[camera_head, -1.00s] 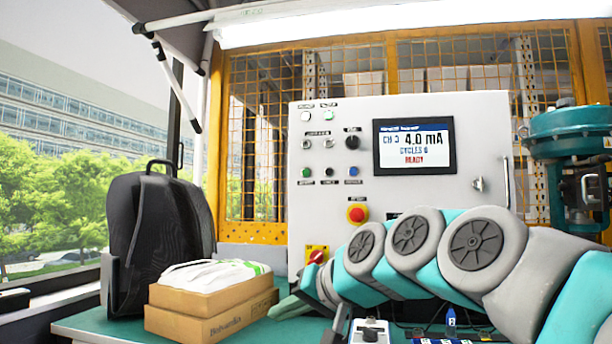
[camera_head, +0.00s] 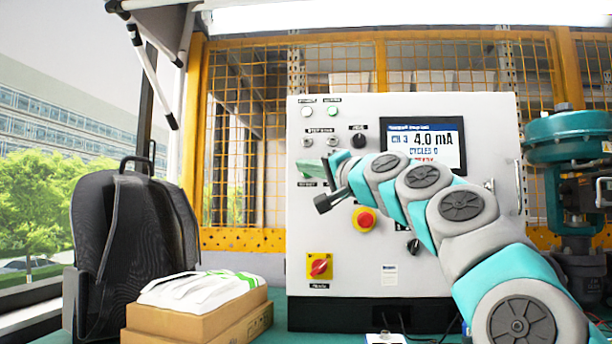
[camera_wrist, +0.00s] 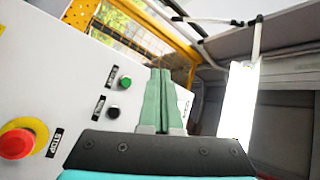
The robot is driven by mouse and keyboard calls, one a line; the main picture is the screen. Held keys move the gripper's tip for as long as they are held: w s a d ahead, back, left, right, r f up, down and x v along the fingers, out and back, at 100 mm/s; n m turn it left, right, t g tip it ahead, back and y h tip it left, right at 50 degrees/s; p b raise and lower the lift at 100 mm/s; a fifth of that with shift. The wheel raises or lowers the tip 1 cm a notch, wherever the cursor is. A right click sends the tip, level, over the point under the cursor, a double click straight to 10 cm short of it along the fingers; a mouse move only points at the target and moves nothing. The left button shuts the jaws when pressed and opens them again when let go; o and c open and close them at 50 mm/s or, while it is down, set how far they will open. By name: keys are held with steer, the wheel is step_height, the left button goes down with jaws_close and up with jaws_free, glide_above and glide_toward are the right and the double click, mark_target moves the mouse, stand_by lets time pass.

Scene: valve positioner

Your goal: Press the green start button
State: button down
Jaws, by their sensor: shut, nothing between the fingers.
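The green start button (camera_wrist: 125,82) shows in the wrist view on the white panel, with a black button (camera_wrist: 113,111) beside it. My gripper (camera_wrist: 160,72) has two green fingers pressed together, with nothing between them. In the wrist view the fingertips lie to the right of the green button, apart from it in the picture. The gap between fingertips and panel is hard to judge.
A red emergency stop (camera_head: 365,219) with a yellow collar sits below my wrist; it also shows in the wrist view (camera_wrist: 17,143). A red rotary switch (camera_head: 319,266) is lower left. The screen (camera_head: 428,142) is partly behind my arm. Boxes (camera_head: 195,318) and a black backpack (camera_head: 125,240) stand left.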

stand_by(0.3)
steer(key=w+p, duration=0.5)
steer(key=w, duration=0.4)
steer(key=shift+w+d+p, duration=0.1)
steer(key=shift+p, duration=0.25)
stand_by(1.9)
steer(key=shift+w, duration=0.25)
